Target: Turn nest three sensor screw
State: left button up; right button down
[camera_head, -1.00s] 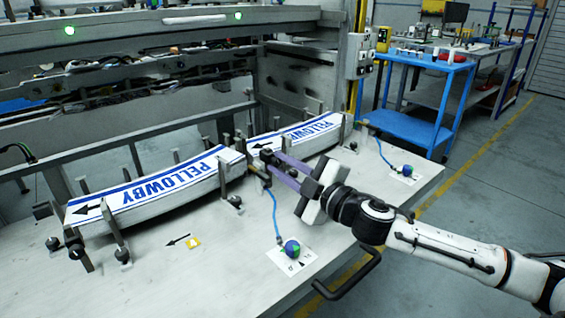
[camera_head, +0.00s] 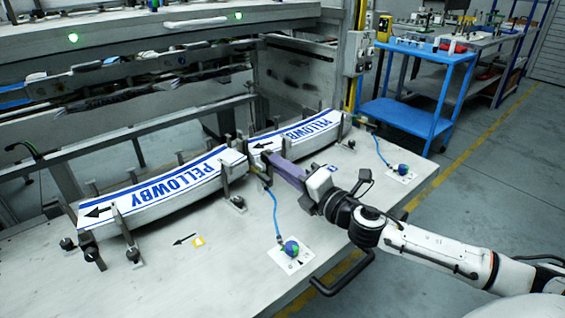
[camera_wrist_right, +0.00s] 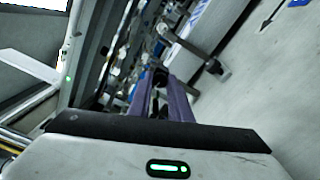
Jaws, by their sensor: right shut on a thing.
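My right gripper (camera_head: 264,160) reaches in from the right, between the two label stacks. Its purple fingers are shut on a small dark part at the inner end of the right stack, probably the sensor screw; the fingertips mostly hide it. In the right wrist view the fingers (camera_wrist_right: 161,88) close around a dark knob-like end, hard to make out. A blue cable (camera_head: 274,212) runs from beside the fingertips down to a blue-green knob (camera_head: 291,247) on a white card. The left stack (camera_head: 165,190) and right stack (camera_head: 300,134) both read PELLOWBY. My left gripper is not in view.
Posts with dark knobs (camera_head: 134,255) stand along the stacks. A second blue knob (camera_head: 403,170) with a cable sits at the right. A dark handle (camera_head: 345,276) juts from the front table edge. A blue cart (camera_head: 415,118) stands behind.

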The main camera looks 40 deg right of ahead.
jog(key=n+p, duration=0.1)
jog(key=n, duration=0.3)
jog(key=shift+n+p, duration=0.3)
jog(key=shift+p, duration=0.05)
jog(key=n+p, duration=0.1)
jog(key=n, duration=0.1)
jog(key=shift+n, duration=0.3)
jog(key=n+p, duration=0.1)
jog(key=n, duration=0.1)
jog(key=shift+n, duration=0.4)
jog(key=shift+n+p, duration=0.4)
jog(key=shift+n, duration=0.8)
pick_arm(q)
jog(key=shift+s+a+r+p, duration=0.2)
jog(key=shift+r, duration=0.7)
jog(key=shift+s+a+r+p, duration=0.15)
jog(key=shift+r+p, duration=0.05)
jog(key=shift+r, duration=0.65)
pick_arm(e)
jog(key=shift+n, duration=1.3)
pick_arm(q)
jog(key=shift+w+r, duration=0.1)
pick_arm(e)
jog(key=c, duration=1.9)
grip_release()
